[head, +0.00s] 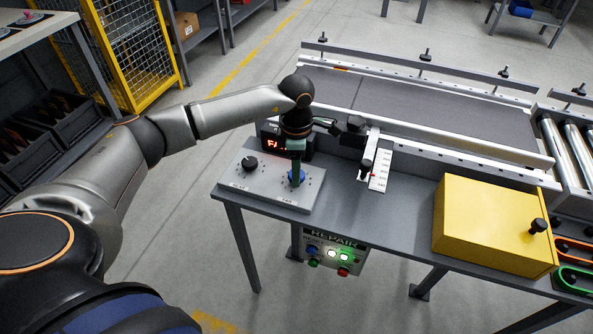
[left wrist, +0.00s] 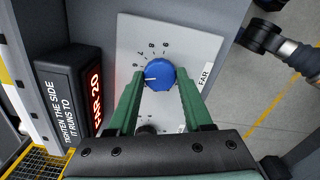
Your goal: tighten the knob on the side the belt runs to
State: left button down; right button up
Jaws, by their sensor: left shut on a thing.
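My left gripper (head: 296,170) points straight down over a light grey control panel (head: 270,188). It is shut on the blue knob (head: 297,179), with one green finger on each side. In the left wrist view the blue knob (left wrist: 159,74) has a white pointer line aimed left, near the 6 of its number scale. The label beside it reads FAR. A black knob (head: 249,163) sits on the panel's left half, and my gripper does not touch it. A display (left wrist: 94,95) shows red text that seems to read FAR 20, beside the words "TIGHTEN THE SIDE IT RUNS TO". My right gripper is not seen.
The dark conveyor belt (head: 420,107) lies behind the panel. A yellow box (head: 490,228) sits on the bench's right. A REPAIR button box (head: 334,256) hangs below the front edge.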

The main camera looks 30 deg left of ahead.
pick_arm(q)
jog(key=m+b, duration=0.1)
jog(key=m, duration=0.4)
jog(key=shift+m, duration=0.3)
jog(key=shift+m+b, duration=0.65)
jog(key=shift+m, duration=1.15)
jog(key=shift+c, duration=1.6)
grip_release()
notch_tip(320, 180, up, 13)
jog(key=p, duration=0.1)
jog(key=shift+f, duration=0.2)
